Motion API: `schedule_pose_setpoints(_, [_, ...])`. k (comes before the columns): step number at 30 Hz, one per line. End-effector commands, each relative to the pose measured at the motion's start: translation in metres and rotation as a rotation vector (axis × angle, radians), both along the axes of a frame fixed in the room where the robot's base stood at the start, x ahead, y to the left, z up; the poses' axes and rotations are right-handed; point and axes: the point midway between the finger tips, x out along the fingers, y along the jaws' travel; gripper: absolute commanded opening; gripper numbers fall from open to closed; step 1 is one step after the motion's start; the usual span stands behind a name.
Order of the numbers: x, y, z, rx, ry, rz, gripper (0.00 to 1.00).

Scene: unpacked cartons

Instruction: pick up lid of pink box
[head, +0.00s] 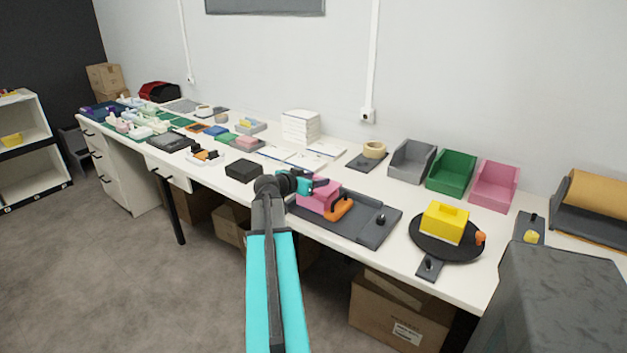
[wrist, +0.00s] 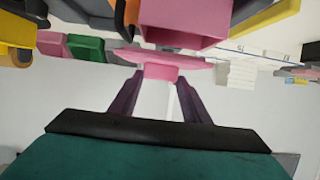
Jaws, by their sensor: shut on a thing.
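The pink box (head: 315,197) sits on a dark grey tray (head: 368,232) near the front edge of the long white table. It shows upside down at the top of the wrist view (wrist: 185,15). The flat pink lid (wrist: 190,60) lies between the box and my gripper there. My gripper (wrist: 160,76) is shut on the block-like knob of the lid, one dark finger on each side. In the head view my gripper (head: 311,184) is at the box and hides part of it.
An orange handled piece (head: 340,208) stands right beside the box, and a black knob (head: 381,220) is further right on the tray. A yellow box (head: 444,222) on a black round plate is to the right. A black block (head: 244,170) is left.

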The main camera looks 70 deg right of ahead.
Motion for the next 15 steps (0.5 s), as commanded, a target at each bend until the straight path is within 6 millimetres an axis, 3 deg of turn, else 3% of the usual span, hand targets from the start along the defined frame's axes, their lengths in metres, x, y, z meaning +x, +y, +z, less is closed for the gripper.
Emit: schedule_pose_setpoints(15, [-0.041,0.055,0.005,-0.001,-0.002,-0.001,0.21])
